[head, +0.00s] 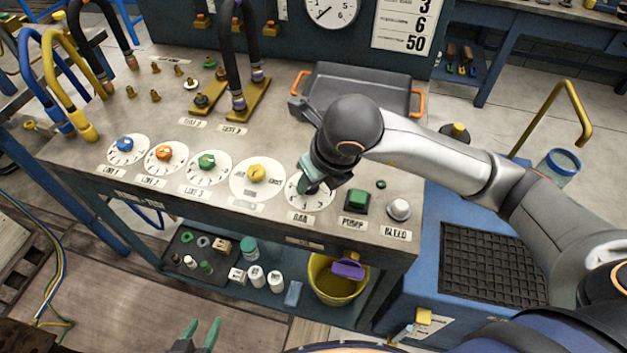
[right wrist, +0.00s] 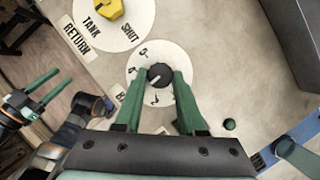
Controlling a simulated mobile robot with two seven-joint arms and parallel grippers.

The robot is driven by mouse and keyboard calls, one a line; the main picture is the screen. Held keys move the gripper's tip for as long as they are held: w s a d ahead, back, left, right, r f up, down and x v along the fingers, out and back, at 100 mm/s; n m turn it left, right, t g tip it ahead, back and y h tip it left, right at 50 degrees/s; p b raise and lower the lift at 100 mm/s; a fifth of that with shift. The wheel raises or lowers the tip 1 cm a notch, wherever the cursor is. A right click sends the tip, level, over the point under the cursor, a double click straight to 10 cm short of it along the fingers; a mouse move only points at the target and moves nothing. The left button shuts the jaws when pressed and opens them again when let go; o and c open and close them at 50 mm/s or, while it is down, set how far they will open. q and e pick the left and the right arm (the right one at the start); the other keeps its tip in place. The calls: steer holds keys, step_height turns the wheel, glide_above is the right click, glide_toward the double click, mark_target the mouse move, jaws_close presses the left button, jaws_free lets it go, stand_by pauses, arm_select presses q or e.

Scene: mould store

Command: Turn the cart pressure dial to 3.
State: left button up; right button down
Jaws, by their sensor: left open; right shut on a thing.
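The cart pressure dial is a dark round knob (right wrist: 160,72) on a white numbered plate (right wrist: 148,55) in the right wrist view. A pale mark on the knob points to the lower left in that view; I cannot tell which number it meets. In the head view the plate (head: 322,196), above a BAR label, is partly covered by my right gripper (head: 308,187). My right gripper is shut on the knob, one green finger on each side. My left gripper (head: 201,334) is open and empty, low in the head view in front of the cart.
Blue, orange and green line knobs and a yellow valve knob (head: 256,174) sit left of the dial. A green button (head: 356,200) and a pale bleed knob (head: 399,209) are close on its right. A grey tray (head: 362,88) lies behind. Hoses stand at the left.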

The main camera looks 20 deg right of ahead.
arm_select(q)
steer(key=shift+d+f, duration=0.1)
steer(key=shift+d, duration=0.15)
arm_select(e)
steer(key=shift+m, duration=0.5)
steer(key=c, duration=0.5)
jaws_free()
arm_select(q)
steer(key=shift+a, duration=0.15)
steer(key=shift+s+a+r+p, duration=0.45)
steer(key=shift+s+a+p, duration=0.1)
steer(key=shift+p, duration=0.45)
arm_select(e)
steer(key=a+v, duration=0.1)
steer(key=v, duration=1.1)
steer(key=shift+s+d+r, duration=0.15)
steer(key=shift+d+r, duration=0.1)
steer(key=shift+d, duration=0.1)
arm_select(q)
steer(key=shift+w, duration=0.15)
